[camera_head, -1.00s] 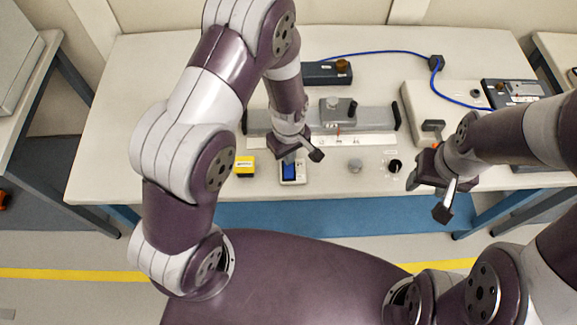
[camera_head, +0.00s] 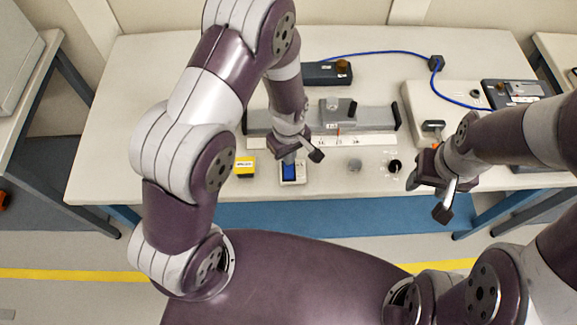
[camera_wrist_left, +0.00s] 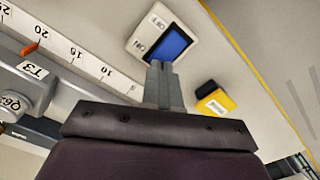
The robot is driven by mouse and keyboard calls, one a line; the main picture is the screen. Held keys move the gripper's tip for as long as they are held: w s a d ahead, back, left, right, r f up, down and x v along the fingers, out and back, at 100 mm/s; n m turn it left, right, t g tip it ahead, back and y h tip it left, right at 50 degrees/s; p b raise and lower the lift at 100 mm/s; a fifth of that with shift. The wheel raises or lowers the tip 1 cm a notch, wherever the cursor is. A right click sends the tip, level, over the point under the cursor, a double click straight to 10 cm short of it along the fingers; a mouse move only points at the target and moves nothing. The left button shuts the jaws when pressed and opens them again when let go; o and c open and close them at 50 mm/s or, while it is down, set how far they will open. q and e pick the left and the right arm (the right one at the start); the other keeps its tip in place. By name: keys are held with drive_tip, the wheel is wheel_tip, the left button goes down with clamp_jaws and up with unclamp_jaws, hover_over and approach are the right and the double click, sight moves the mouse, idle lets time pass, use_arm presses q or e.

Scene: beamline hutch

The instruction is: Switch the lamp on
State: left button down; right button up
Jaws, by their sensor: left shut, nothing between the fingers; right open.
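A small white switch box (camera_head: 292,180) with a blue rocker (camera_head: 289,171) sits near the front edge of the table. The wrist view shows the box (camera_wrist_left: 146,38) with its blue rocker (camera_wrist_left: 168,42) and the labels OFF and ON. My left gripper (camera_head: 289,158) is shut and empty, pointing down at the box. In the left wrist view its fingertips (camera_wrist_left: 160,68) overlap the edge of the box by the ON label; contact is unclear. A dark box with an amber dome (camera_head: 342,66), possibly the lamp, stands behind. My right gripper (camera_head: 413,181) is open and empty, at the table's front right.
A yellow block (camera_head: 245,166) sits just left of the switch box. A grey rail (camera_head: 370,118) and a white scale strip (camera_head: 370,140) lie behind. Round knobs (camera_head: 355,165) are to the right. A blue cable (camera_head: 390,51) crosses the back. The table's left side is clear.

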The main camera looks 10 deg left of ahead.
use_arm(q)
drive_tip(key=shift+f+b, duration=0.65)
drive_tip(key=shift+f, duration=0.3)
idle(0.8)
wheel_tip(320, 180, up, 7)
drive_tip(key=p, duration=0.6)
drive_tip(key=shift+r+p, duration=0.1)
drive_tip(key=shift+p, duration=0.2)
